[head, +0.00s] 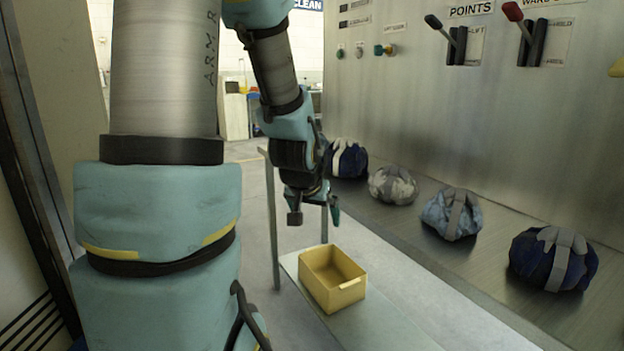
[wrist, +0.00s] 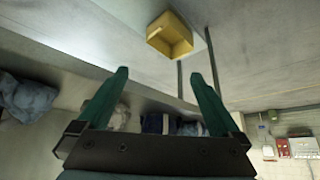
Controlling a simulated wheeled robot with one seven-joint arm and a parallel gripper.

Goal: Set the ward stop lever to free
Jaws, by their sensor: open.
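The ward stop lever (head: 519,22) has a red knob and sits on the metal wall at the upper right of the head view. Its sign is cut off by the top edge, showing only the start of the words. Its handle is tilted up and to the left, with the knob at the upper end. The small labels beside its slot are too blurred to read. My gripper (head: 316,207) is open and empty, pointing down near the shelf, well left of and below the lever. Its two green fingers also show apart in the wrist view (wrist: 158,76). The lever does not show there.
A black-knobbed points lever (head: 447,33) is left of the red one. Several bundled bags, including a dark blue one (head: 553,260), lie on the ledge along the wall. A yellow bin (head: 333,278) stands on a lower shelf under my gripper. Small knobs (head: 384,50) are further left.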

